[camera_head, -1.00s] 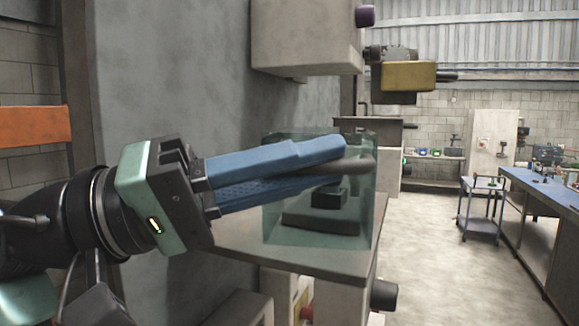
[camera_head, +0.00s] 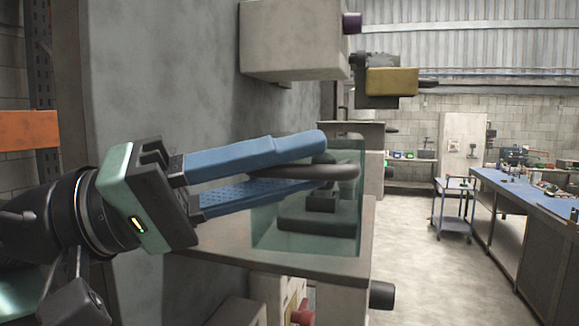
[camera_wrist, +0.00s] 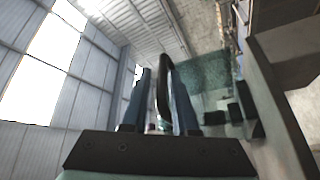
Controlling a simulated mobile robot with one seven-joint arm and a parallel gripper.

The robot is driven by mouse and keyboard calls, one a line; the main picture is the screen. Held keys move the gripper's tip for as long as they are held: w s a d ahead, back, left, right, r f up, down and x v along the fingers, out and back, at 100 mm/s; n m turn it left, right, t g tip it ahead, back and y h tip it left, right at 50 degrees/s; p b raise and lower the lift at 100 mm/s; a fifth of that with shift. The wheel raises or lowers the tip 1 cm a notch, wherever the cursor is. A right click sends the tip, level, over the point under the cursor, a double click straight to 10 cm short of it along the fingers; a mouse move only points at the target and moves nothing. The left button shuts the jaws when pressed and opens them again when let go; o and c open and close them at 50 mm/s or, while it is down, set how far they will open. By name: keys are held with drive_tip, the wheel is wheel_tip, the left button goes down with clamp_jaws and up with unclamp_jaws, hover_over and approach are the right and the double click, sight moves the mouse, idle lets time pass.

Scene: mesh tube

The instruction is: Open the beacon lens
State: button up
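The beacon lens (camera_head: 262,222) is a clear teal box-like cover on a grey shelf, with dark blocks visible through it. A dark grey bar-like handle (camera_head: 338,171) reaches from it back between my fingers. My gripper (camera_head: 318,165) has long blue fingers, one above and one below the handle. The fingers stand apart, with a gap visible near their base. In the wrist view, my gripper (camera_wrist: 161,88) has the dark handle (camera_wrist: 163,92) between its fingers, and the teal lens (camera_wrist: 205,78) shows beyond. Whether either finger touches the handle is hard to tell.
The grey shelf (camera_head: 330,264) juts from a grey wall panel (camera_head: 165,75). A grey box (camera_head: 292,40) with a purple knob hangs above, and a yellow block (camera_head: 391,81) stands out behind it. Open floor lies to the right, before a small cart (camera_head: 455,200) and a blue-topped bench (camera_head: 530,185).

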drive_tip(key=shift+f, duration=0.1)
drive_tip(key=shift+a+f, duration=0.1)
drive_tip(key=shift+a, duration=0.15)
drive_tip(key=b+v, duration=0.4)
drive_tip(key=v, duration=0.8)
drive_tip(key=shift+a+b, duration=0.2)
drive_tip(key=shift+b, duration=0.2)
